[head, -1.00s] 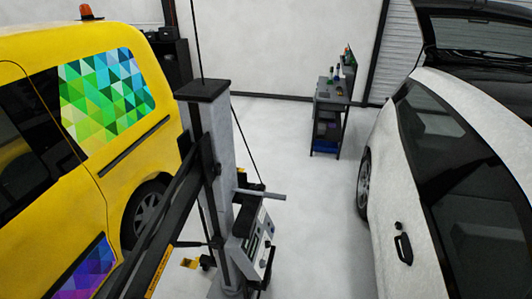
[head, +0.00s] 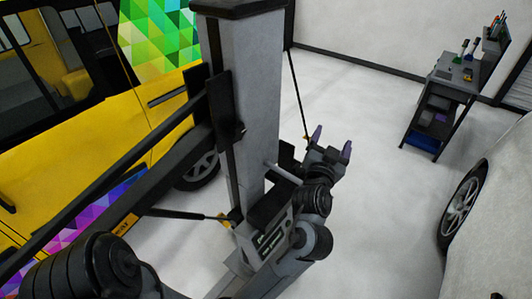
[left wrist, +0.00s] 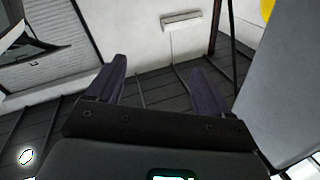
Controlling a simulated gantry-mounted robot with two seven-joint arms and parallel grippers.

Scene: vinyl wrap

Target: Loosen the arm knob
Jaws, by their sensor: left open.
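A tall grey column (head: 250,110) stands in the middle of the head view, with a dark slanted arm (head: 120,130) on its left. A grey control box (head: 270,238) sits low on the column. I cannot clearly make out the arm knob. My left gripper (head: 332,143) is open, its two purple fingertips apart, just right of the column and above the floor. In the left wrist view my left gripper (left wrist: 157,82) has nothing between its fingers, and the grey column (left wrist: 285,75) is close on the right. My right gripper is not in view.
A yellow van (head: 160,115) with coloured vinyl patterns is on the left. A white car (head: 495,215) is at the right edge. A dark workbench (head: 440,100) with tools stands at the back right. The white floor (head: 370,215) between is clear.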

